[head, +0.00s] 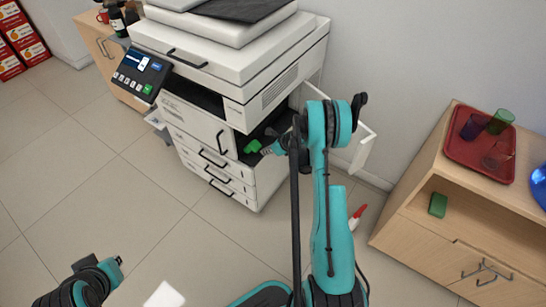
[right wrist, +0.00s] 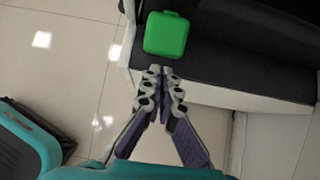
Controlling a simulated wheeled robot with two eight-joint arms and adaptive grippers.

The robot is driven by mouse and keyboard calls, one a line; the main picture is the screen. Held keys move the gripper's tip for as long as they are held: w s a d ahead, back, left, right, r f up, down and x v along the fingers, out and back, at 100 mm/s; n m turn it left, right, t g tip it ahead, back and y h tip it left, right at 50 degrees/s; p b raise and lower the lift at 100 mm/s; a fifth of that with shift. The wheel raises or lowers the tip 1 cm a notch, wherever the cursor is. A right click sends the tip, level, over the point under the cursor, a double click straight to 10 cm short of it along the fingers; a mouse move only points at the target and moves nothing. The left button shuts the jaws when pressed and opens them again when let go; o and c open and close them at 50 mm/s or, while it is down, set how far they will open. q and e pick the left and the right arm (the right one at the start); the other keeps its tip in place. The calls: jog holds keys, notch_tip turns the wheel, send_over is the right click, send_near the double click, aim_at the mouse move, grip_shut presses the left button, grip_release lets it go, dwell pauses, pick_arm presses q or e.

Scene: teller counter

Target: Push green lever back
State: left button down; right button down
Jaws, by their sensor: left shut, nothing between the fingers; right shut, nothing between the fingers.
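The green lever (head: 253,147) sits in the dark open side compartment of the white printer. In the right wrist view it is a rounded green block (right wrist: 166,34) against a dark surface. My right gripper (head: 268,150) is shut and empty, just right of the lever in the head view. In the right wrist view its closed fingertips (right wrist: 163,72) point at the lever's lower edge, with a small gap that may or may not be contact. Of my left arm, only a teal and black part shows at the lower left; its fingers cannot be made out.
The printer (head: 222,62) has an open side door (head: 362,147) to the right of my right gripper. A wooden cabinet (head: 415,235) with a red tray (head: 468,150) and cups stands at the right. A red and white object (head: 357,217) is on the floor. Open floor lies at the left.

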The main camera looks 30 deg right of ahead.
aim_at(259, 147)
jog(key=shift+w+r, duration=0.15)
jog(key=shift+w, duration=0.15)
jog(key=shift+a, duration=0.1)
jog(key=shift+w+a+r+g+h+p, duration=0.15)
jog(key=shift+w+r+g+p, duration=0.2)
jog(key=shift+r, duration=0.2)
jog(key=shift+w+a+r+g+h+p, duration=0.15)
jog(key=shift+w+r+g+p, duration=0.1)
jog(key=shift+w+r, duration=0.25)
jog(key=shift+r, duration=0.1)
